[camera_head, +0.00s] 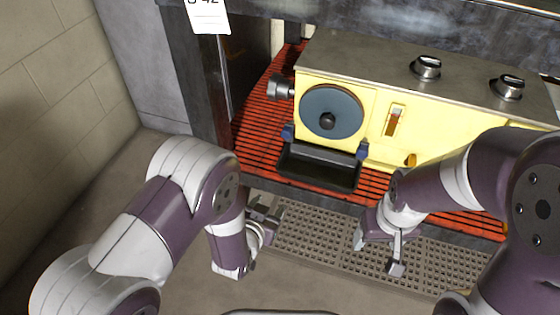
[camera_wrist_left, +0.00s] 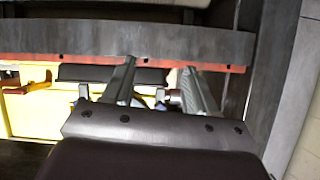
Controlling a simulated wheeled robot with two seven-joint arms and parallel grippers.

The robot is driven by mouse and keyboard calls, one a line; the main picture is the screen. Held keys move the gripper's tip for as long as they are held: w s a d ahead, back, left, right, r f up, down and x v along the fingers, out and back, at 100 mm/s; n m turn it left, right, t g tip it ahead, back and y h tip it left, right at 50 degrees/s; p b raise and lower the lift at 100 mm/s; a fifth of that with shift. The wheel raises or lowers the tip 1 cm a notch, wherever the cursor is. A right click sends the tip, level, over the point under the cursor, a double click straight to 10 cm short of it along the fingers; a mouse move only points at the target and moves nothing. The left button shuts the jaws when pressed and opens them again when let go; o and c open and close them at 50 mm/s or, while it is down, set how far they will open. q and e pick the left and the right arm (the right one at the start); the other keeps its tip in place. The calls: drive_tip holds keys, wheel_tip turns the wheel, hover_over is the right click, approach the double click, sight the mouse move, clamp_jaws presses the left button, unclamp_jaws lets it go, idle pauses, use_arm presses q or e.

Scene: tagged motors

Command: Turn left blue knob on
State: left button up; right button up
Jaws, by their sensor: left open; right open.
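A yellow machine (camera_head: 370,120) with a round grey-blue disc on its front stands on a red slatted shelf. The left blue knob (camera_head: 288,132) is at the upper left corner of a black tray on the machine's front. A second blue knob (camera_head: 362,150) is at the tray's right corner. My left gripper (camera_head: 268,212) is open and empty, below and in front of the left blue knob, apart from it. In the left wrist view its two fingers (camera_wrist_left: 160,72) are spread, pointing towards the shelf edge. My right gripper (camera_head: 378,256) is open and empty, below the machine's front.
The black tray (camera_head: 318,172) juts out between the blue knobs. Two black-and-silver knobs (camera_head: 426,67) are on the machine's top. The red shelf (camera_head: 255,125) has a dark front edge, with a perforated grate (camera_head: 320,235) below. A dark post (camera_head: 197,85) stands at left.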

sight(286, 136)
use_arm(q)
drive_tip(key=w+r+t+h, duration=0.1)
drive_tip(key=w+r+t, duration=0.35)
drive_tip(key=r, duration=0.45)
drive_tip(key=shift+t, duration=0.35)
drive_tip(key=b+x, duration=0.2)
drive_tip(key=x, duration=0.1)
drive_tip(key=b+x, duration=0.1)
drive_tip(key=x, duration=0.2)
drive_tip(key=b+x, duration=0.2)
drive_tip(key=x, duration=0.2)
drive_tip(key=shift+d+b, duration=0.3)
drive_tip(key=shift+d, duration=0.1)
drive_tip(key=shift+w+d+r, duration=0.15)
drive_tip(key=shift+w, duration=0.35)
drive_tip(key=c, duration=1.1)
